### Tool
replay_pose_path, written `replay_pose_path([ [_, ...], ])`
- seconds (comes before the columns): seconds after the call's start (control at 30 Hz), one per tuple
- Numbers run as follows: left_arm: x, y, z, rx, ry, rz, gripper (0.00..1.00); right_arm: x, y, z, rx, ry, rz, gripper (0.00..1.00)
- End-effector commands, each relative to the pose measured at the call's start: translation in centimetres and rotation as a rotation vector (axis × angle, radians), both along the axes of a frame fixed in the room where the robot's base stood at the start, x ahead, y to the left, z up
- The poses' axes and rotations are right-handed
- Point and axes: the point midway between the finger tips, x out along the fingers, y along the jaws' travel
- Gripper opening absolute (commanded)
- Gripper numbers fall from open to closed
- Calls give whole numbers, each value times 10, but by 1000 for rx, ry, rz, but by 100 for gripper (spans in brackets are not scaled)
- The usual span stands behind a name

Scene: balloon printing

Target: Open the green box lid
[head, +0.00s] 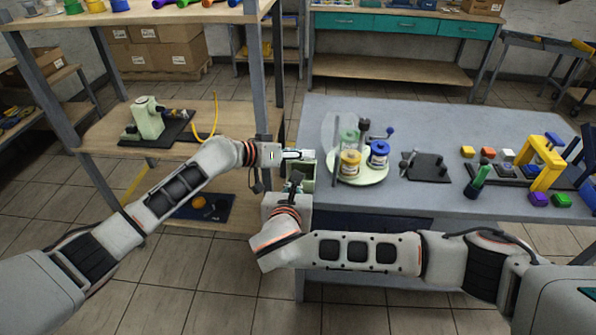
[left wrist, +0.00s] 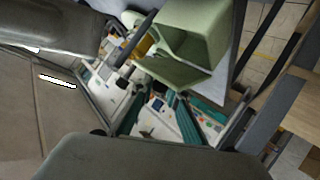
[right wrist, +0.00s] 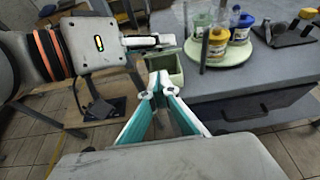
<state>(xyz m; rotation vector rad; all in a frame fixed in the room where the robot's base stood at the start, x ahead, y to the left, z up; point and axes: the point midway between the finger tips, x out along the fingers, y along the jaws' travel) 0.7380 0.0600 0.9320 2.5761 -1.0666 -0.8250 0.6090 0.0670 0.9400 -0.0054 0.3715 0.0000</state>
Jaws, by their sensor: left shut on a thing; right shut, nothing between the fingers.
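The pale green box (head: 302,176) stands at the left end of the grey table. It also shows in the right wrist view (right wrist: 176,78) and at the top of the left wrist view (left wrist: 198,22). Its lid, a green panel (left wrist: 172,70), is tilted away from the body, and the shaded inside shows. My left gripper (head: 298,155) is at the box's top edge, shut on the lid; the exact grip is partly hidden. My right gripper (right wrist: 158,82) is shut and empty, in front of and below the box, close to it.
A round pale tray (head: 358,176) with yellow and blue jars stands right of the box. A dark block (head: 430,167) and a yellow stand (head: 546,165) are farther right. A wooden shelf (head: 110,150) is at the left. The table front between tray and edge is clear.

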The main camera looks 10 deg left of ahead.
Motion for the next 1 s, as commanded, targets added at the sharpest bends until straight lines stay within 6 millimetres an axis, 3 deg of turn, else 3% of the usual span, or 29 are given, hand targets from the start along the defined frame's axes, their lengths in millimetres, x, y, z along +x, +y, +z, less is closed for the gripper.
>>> replay_pose_path([
  [0.3,0,-1,1,-1,-1,0,0,52,0,-19,0,-1,-2,0],
  [0.5,0,-1,1,-1,-1,0,0,72,0,-28,3,0,-1,0],
  [1.0,0,-1,1,-1,-1,0,0,81,0,-32,5,2,-1,0],
])
